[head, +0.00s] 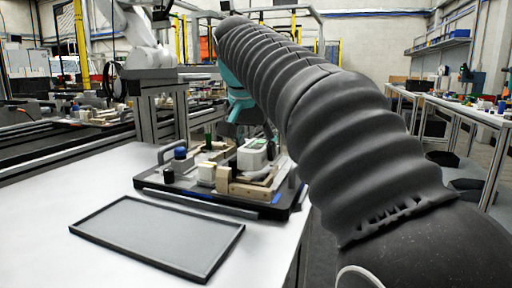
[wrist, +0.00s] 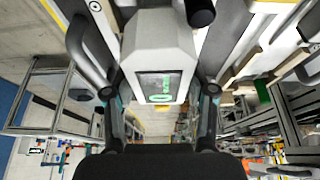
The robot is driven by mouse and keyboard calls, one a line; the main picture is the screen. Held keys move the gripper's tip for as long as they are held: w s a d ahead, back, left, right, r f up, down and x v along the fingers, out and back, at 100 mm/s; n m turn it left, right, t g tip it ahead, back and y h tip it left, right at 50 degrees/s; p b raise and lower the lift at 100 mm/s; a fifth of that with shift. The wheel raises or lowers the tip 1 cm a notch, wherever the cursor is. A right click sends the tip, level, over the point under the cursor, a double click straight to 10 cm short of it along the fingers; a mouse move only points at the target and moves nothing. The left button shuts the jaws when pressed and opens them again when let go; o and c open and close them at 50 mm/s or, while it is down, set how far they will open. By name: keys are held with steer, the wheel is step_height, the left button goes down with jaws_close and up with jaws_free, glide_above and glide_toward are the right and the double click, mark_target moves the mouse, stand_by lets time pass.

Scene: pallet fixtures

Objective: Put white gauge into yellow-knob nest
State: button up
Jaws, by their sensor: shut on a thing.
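The white gauge (head: 254,153) is a pale box with a small dark screen showing green marks. In the wrist view, the gauge (wrist: 160,45) sits between the two fingers of my gripper (wrist: 160,88), which is shut on it. In the head view, my gripper (head: 244,128) reaches down over the right part of the pallet, partly hidden by my arm. The gauge is over or among the light wooden fixtures (head: 246,190); I cannot tell whether it touches them. I cannot make out a yellow knob, so the yellow-knob nest is not clear to me.
The dark pallet (head: 215,203) carries wooden blocks, a blue knob (head: 180,153), a black knob (head: 168,175) and a green post (head: 208,141). A flat, empty grey tray (head: 158,235) lies on the white table (head: 60,200) in front. The table's left side is clear.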

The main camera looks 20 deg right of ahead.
steer(key=shift+f+b, duration=0.75)
steer(key=shift+f, duration=0.25)
steer(key=o, duration=1.4)
steer(key=v, duration=1.2)
steer(key=shift+w, duration=0.1)
